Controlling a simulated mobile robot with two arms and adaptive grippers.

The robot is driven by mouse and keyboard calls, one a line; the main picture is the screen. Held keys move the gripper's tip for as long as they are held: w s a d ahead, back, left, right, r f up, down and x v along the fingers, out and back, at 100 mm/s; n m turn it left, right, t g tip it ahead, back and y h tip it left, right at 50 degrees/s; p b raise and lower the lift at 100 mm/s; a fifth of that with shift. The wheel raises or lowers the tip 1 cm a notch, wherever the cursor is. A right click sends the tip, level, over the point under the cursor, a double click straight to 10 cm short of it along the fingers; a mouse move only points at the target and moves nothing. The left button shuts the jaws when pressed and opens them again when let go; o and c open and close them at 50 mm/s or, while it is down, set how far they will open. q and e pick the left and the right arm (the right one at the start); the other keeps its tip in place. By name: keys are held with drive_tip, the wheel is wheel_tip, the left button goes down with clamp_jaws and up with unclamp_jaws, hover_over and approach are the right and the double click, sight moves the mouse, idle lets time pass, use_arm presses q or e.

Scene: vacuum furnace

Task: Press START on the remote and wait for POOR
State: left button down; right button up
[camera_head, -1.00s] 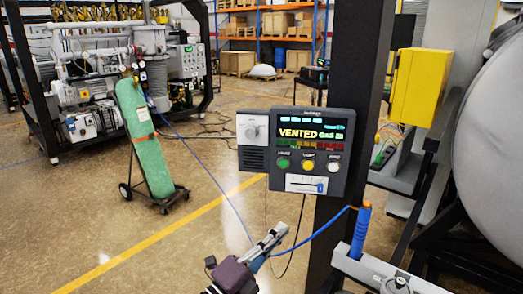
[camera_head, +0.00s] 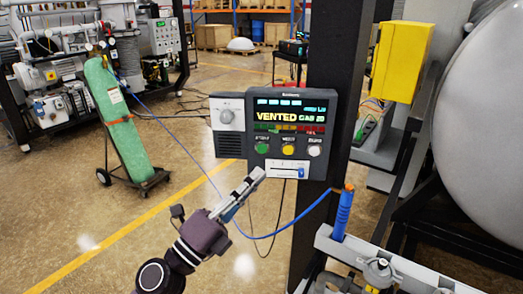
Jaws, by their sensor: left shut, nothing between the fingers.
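The remote (camera_head: 290,110) is a dark box mounted on a black post in the middle of the camera_head view. Its screen reads "VENTED" and "GAS 20". Below the screen are a green button (camera_head: 262,148), a yellow button (camera_head: 288,149) and a white button (camera_head: 314,150); their labels are too small to read surely. A grey knob panel is at its left. My left gripper (camera_head: 255,178) is shut and empty, its tips just below the remote's lower left part, under the green button. I cannot tell whether it touches the box. My right gripper is not in view.
A blue cable runs past my left gripper to a blue handle (camera_head: 343,212) on a grey rail. A green gas cylinder (camera_head: 118,125) stands on a cart at left. A yellow box (camera_head: 402,60) and a large grey vessel (camera_head: 486,100) are at right. Floor at left front is clear.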

sight(262, 149)
use_arm(q)
drive_tip(key=w, duration=0.2)
drive_tip(key=w+b, duration=0.1)
drive_tip(key=w, duration=0.2)
drive_tip(key=w+d+b, duration=0.1)
drive_tip(key=w, duration=0.1)
drive_tip(key=shift+w, duration=0.35)
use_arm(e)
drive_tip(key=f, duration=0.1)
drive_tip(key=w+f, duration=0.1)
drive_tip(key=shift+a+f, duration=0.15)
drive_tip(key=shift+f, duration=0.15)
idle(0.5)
use_arm(q)
drive_tip(key=shift+w+b, duration=0.35)
drive_tip(key=shift+w, duration=0.05)
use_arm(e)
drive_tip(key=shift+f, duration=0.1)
